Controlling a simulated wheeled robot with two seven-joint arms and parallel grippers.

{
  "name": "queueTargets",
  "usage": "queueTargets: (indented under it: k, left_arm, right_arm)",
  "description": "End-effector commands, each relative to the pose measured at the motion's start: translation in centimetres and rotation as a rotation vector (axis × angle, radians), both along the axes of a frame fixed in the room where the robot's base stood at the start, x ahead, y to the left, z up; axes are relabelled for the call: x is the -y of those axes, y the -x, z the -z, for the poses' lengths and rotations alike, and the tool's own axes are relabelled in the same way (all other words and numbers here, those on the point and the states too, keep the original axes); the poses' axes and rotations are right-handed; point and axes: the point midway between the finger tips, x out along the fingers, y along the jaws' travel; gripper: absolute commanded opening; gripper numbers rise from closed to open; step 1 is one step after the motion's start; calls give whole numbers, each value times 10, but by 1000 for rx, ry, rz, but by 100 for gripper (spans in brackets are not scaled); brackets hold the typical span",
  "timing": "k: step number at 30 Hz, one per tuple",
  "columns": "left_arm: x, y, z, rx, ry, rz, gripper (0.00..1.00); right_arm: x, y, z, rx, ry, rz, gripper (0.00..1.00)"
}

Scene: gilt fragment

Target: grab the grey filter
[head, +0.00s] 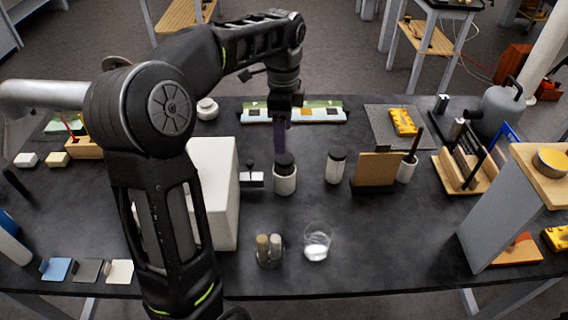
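A small dark grey square plate, which looks like the grey filter (88,271), lies near the table's front left edge. It sits between a blue plate (57,270) and a cream plate (120,271). My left arm crosses the left half of the view, and its gripper (281,138) points down near the middle back of the table, far from the grey filter. The gripper is just behind or above a black-lidded jar (285,182); I cannot tell if they touch. Its finger opening is not clear. My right gripper is not in view.
A white block (213,180) stands behind my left arm. A glass beaker (317,242) and a holder with two vials (269,250) stand at the front middle. A second jar (336,165) and a wooden stand (376,170) are to the right. The front right-centre table is clear.

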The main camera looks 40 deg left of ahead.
Motion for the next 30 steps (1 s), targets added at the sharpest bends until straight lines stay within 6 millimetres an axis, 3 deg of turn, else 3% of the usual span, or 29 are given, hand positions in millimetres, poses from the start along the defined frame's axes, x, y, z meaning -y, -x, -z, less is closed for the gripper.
queueTargets:
  k: [6, 14, 24, 30]
  left_arm:
    - [0, 0, 2, -1, 0, 0, 69]
    - [0, 0, 26, -2, 1, 0, 69]
    - [0, 0, 28, -1, 0, 0, 69]
    - [3, 1, 51, -5, 1, 1, 69]
  right_arm:
    - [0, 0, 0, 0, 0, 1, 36]
    - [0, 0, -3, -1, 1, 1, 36]
    - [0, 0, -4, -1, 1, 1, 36]
    - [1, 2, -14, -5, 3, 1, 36]
